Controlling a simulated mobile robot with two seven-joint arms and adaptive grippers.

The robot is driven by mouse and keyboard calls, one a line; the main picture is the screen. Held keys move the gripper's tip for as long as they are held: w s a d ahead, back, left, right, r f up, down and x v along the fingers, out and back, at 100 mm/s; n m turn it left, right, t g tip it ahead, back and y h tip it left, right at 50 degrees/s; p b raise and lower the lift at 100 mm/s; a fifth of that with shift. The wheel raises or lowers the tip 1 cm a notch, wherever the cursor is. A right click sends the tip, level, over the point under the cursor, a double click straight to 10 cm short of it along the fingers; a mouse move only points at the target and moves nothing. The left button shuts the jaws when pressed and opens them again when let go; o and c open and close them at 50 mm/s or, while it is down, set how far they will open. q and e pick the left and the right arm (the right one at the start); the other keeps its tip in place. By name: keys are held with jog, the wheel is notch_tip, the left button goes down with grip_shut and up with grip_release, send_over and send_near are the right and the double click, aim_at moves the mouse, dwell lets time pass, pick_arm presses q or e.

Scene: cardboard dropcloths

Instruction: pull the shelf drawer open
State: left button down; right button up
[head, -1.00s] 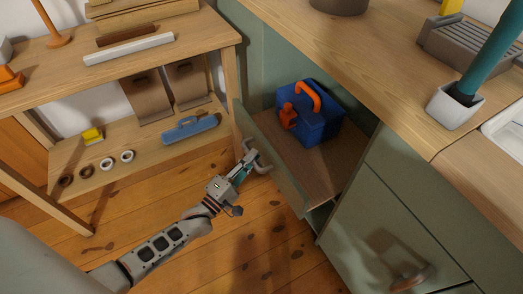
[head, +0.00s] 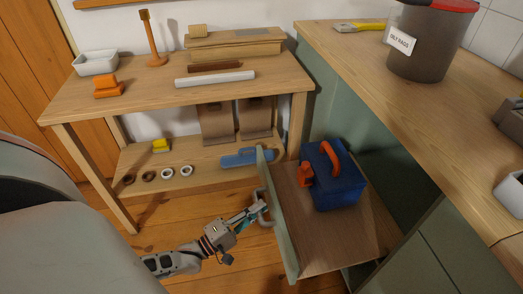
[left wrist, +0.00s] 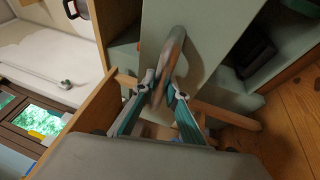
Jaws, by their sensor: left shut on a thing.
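The shelf drawer stands pulled out of the green cabinet, its green front (head: 283,235) facing left and its wooden bottom (head: 350,240) exposed. A blue toolbox (head: 338,178) with an orange handle sits in it. A grey curved bar handle (left wrist: 171,58) is on the drawer front, which fills the middle of the left wrist view (left wrist: 208,32). My left gripper (head: 258,211) is shut on this handle, with its two fingers (left wrist: 164,88) on either side of the bar. The fingers partly hide the handle in the head view. My right gripper is not in view.
A wooden shelf table (head: 75,100) stands behind the drawer, with a blue tool (head: 246,157) and tape rolls on its lower board. The counter (head: 400,90) overhangs at right, bearing an oily-rags bin (head: 428,45). Wooden floor (head: 190,220) is clear left of the drawer.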

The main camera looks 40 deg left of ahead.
pick_arm(q)
jog(key=c, duration=2)
grip_release()
jog(key=shift+s, duration=0.1)
jog(key=shift+s+a+f, duration=0.1)
jog(key=shift+s+f, duration=0.05)
jog(key=shift+s, duration=0.15)
jog(key=v, duration=1.1)
jog(key=shift+s, duration=0.15)
